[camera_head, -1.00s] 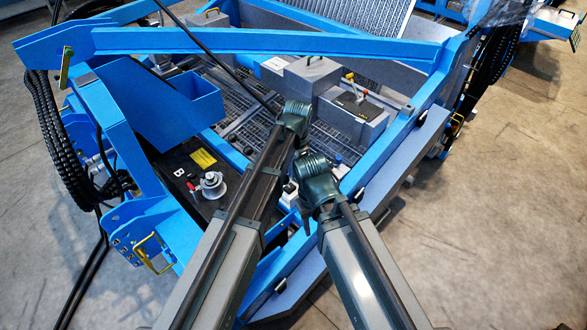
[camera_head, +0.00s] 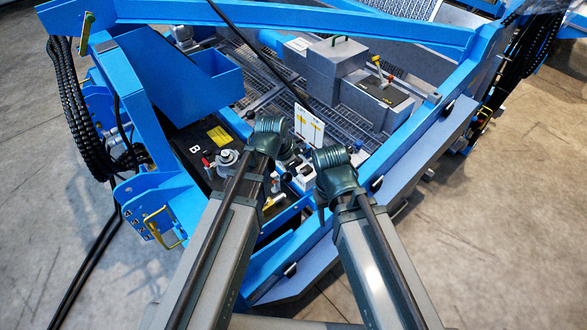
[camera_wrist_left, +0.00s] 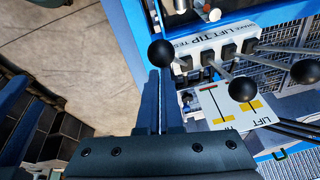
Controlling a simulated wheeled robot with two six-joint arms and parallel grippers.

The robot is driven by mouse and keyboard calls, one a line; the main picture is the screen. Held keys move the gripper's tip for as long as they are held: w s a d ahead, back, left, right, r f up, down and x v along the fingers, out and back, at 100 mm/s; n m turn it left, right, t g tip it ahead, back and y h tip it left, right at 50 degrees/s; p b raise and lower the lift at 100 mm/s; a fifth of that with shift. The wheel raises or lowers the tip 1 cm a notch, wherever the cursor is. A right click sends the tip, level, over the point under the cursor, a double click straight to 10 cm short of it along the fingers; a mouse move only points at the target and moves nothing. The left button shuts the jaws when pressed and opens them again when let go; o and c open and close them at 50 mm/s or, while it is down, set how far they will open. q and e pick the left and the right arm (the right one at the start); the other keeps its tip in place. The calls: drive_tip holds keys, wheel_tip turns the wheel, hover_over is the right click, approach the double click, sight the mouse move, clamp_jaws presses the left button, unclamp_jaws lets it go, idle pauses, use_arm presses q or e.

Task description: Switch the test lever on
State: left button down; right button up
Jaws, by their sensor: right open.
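A pale lever block (camera_wrist_left: 215,42) with several black-knobbed levers shows in the left wrist view, its printed labels including LIFT, TIP and a partly cut-off TES. The leftmost lever, at the TES end, has a round black knob (camera_wrist_left: 161,52). My left gripper (camera_wrist_left: 160,74) has its fingers together, tips right at that knob; whether they touch it I cannot tell. In the head view the lever block (camera_head: 304,177) shows between my two wrists. My left gripper's fingers are hidden there below its wrist.
A white and yellow sign card (camera_head: 308,125) stands behind the levers. A blue frame beam (camera_head: 395,145) runs along the right. A grey box with a red and yellow lever (camera_head: 379,95) sits further back. A black panel with a round fitting (camera_head: 227,158) lies left.

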use_arm(q)
drive_tip(key=shift+s+a, duration=0.2)
drive_tip(key=shift+w+d+r, duration=0.1)
drive_tip(key=shift+w, duration=0.05)
wheel_tip(320, 180, up, 11)
drive_tip(key=s+p, duration=0.1)
drive_tip(key=p, duration=1)
drive_tip(key=shift+d+r+p, duration=0.2)
drive_tip(key=shift+d+p, duration=0.15)
drive_tip(key=s+f+n+g+y, duration=0.1)
drive_tip(key=s+n+g+y, duration=0.2)
drive_tip(key=s+n, duration=0.4)
drive_tip(key=s, duration=0.6)
drive_tip(key=shift+s, duration=0.2)
